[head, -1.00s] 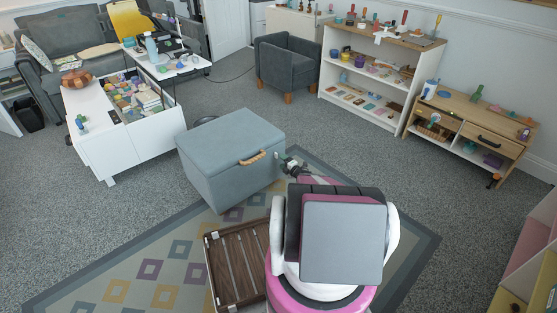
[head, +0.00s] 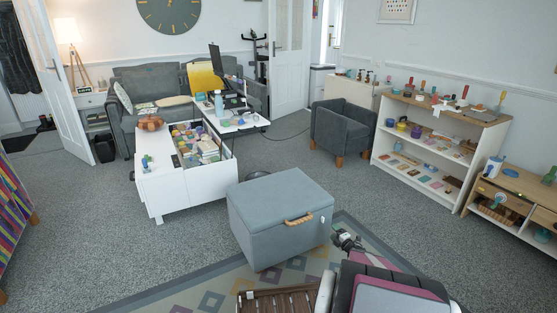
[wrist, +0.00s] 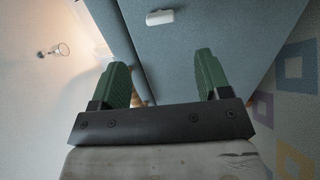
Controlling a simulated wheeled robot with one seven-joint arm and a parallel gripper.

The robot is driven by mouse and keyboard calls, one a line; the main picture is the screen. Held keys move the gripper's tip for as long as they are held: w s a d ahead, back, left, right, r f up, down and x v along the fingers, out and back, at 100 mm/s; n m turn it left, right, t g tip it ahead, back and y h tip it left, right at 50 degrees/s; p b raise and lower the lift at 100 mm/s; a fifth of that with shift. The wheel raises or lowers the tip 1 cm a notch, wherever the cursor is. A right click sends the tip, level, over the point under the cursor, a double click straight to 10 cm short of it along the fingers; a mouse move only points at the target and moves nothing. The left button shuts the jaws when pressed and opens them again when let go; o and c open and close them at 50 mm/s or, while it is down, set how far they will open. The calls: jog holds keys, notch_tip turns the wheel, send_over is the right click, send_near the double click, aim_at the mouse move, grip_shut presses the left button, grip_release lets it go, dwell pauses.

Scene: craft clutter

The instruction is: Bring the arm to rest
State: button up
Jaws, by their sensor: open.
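My gripper (head: 346,240) is at the right of the grey-blue storage box (head: 282,212), close to its right side in the head view. In the wrist view my gripper (wrist: 160,80) has two green fingers spread well apart, with nothing between them. The blue side of the box (wrist: 185,30) fills much of the wrist view beyond the fingers, with a small white piece on it. I cannot tell whether the gripper touches the box. The box's lid is closed, with a wooden handle (head: 299,219) on its front.
A dark slatted wooden piece (head: 277,301) lies beside my body on the patterned rug (head: 205,292). A white coffee table (head: 190,190) with clutter stands behind the box. A grey armchair (head: 343,131) and white shelf (head: 428,152) stand at the right. Open carpet (head: 120,235) lies at the left.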

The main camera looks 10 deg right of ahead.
jog(key=a+r+m+g+h, duration=0.35)
jog(key=r+m, duration=0.25)
jog(key=r, duration=0.2)
jog(key=a+r+m+g+h, duration=0.2)
jog(key=r+m+h, duration=0.3)
jog(key=r+m, duration=0.2)
jog(key=s+a+r+m+g+y, duration=0.1)
jog(key=s+a+r+m+g, duration=0.3)
jog(key=s+a+r, duration=0.3)
jog(key=s+a+r+m+g+y, duration=0.1)
jog(key=s+a+r+m+g, duration=0.4)
jog(key=s+a, duration=0.9)
jog(key=s+r+g, duration=0.1)
jog(key=s+g, duration=0.1)
jog(key=s, duration=0.1)
jog(key=shift+s+r+y, duration=0.15)
jog(key=shift+r+y, duration=0.2)
